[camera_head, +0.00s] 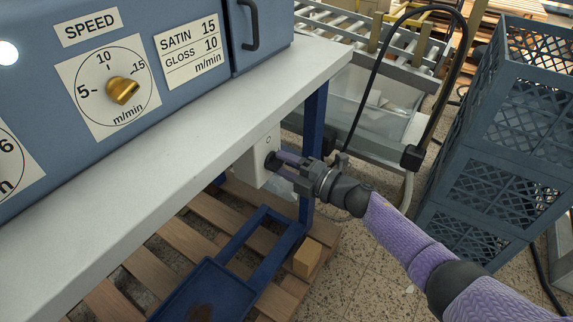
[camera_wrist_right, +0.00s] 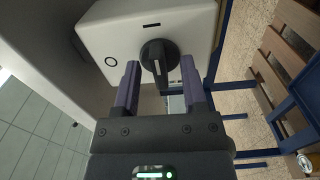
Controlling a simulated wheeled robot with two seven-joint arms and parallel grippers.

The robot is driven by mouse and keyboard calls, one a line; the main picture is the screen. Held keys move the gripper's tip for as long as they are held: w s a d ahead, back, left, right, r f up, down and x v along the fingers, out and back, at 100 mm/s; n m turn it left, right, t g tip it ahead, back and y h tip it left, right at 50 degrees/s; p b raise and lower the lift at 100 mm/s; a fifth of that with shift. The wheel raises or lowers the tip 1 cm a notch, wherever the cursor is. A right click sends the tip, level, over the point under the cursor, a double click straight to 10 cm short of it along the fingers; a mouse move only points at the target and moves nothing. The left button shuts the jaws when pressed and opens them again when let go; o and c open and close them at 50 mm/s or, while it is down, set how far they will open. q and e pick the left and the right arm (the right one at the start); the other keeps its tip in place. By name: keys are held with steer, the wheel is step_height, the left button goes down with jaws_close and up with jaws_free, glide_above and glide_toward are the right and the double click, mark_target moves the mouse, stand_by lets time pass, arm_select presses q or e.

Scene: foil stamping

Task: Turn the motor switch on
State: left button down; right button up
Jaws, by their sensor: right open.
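The motor switch is a black rotary knob (camera_wrist_right: 157,60) on a pale box (camera_wrist_right: 181,22) under the table. In the right wrist view a white line marks the knob, and the box carries an "O" mark and a dark bar mark. In the head view the switch box (camera_head: 250,168) hangs below the tabletop, with its knob mostly hidden by my gripper. My right gripper (camera_head: 278,164) is open, and it also shows in the right wrist view (camera_wrist_right: 158,84). Its two purple fingers stand on either side of the knob; I cannot tell whether they touch it. My left gripper is not in view.
The white tabletop (camera_head: 180,125) lies above my right gripper, with a blue leg (camera_head: 314,110) close by. A blue machine (camera_head: 190,85) with a brass speed knob (camera_head: 122,91) stands on it. Grey-blue crates (camera_head: 490,190) stand at right. Pallets (camera_head: 175,240) lie below.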

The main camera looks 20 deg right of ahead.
steer(key=shift+s+d, duration=0.25)
steer(key=shift+s, duration=0.05)
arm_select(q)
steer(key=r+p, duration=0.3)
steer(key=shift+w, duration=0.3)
arm_select(e)
steer(key=v, duration=0.9)
steer(key=shift+s+d, duration=0.1)
